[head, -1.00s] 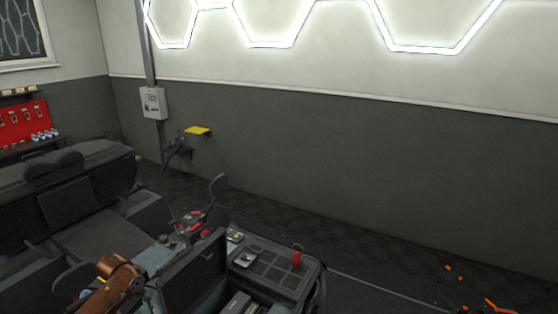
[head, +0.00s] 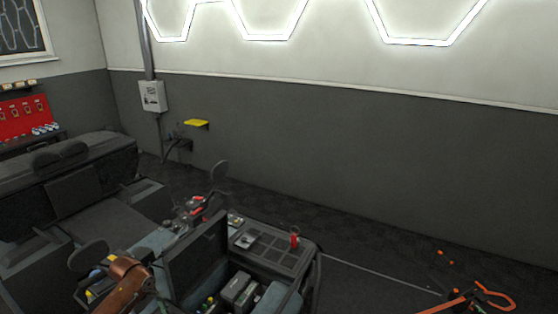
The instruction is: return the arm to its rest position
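A copper-brown jointed part (head: 130,275), probably a link of my own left arm, shows at the bottom left in the head view. It overlaps the dark vehicle there. I see no fingers on it, so the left gripper is not in view. No part of my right gripper can be made out either.
An open dark vehicle (head: 75,190) fills the lower left. A grey tray top (head: 272,250) carries a red item (head: 294,238); box-like items (head: 238,288) lie below it. Orange loops (head: 490,297) lie at the lower right.

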